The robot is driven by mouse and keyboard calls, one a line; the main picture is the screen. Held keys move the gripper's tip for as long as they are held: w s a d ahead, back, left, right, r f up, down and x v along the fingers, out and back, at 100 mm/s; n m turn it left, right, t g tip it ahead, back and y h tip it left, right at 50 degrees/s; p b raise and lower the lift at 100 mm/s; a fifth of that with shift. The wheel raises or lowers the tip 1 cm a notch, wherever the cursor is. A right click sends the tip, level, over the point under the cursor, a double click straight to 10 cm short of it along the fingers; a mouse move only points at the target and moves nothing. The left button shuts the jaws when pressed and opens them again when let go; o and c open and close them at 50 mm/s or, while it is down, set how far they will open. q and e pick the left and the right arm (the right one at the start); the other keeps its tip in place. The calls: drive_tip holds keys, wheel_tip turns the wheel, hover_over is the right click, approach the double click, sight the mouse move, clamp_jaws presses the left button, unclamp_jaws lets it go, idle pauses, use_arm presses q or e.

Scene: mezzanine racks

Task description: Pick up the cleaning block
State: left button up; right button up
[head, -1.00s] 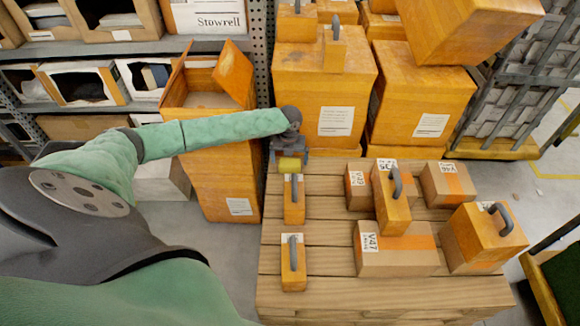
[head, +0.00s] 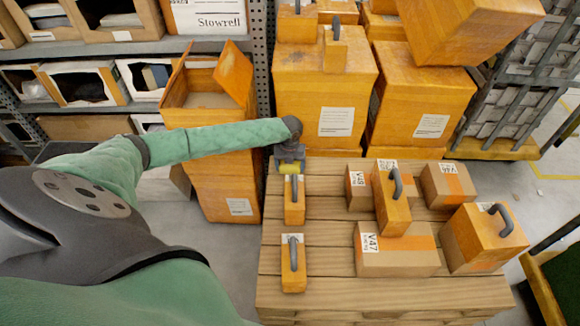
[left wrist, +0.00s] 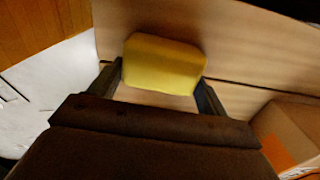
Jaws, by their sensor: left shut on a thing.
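The cleaning block is a yellow block (left wrist: 163,65) between the two fingers of my left gripper (left wrist: 160,85) in the left wrist view. The gripper is shut on it, with a finger on each side. In the head view, my left gripper (head: 290,165) is at the far left part of the wooden pallet top (head: 330,270), and only a small yellow part of the block (head: 289,169) shows below it. The block's underside is hidden, so I cannot tell whether it touches the planks. My right gripper is not in view.
An orange handled box (head: 294,212) stands just in front of my left gripper, with another handled box (head: 293,277) nearer. Cartons such as the V47 carton (head: 385,262) fill the right of the pallet. Large orange crates (head: 320,95) stand behind. Bare planks lie between.

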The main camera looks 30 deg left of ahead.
use_arm(q)
wheel_tip(320, 180, up, 10)
drive_tip(key=shift+r, duration=0.1)
idle(0.4)
drive_tip(key=o, duration=0.5)
drive_tip(key=c, duration=0.4)
drive_tip(key=shift+o, duration=0.2)
drive_tip(key=shift+w, duration=0.1)
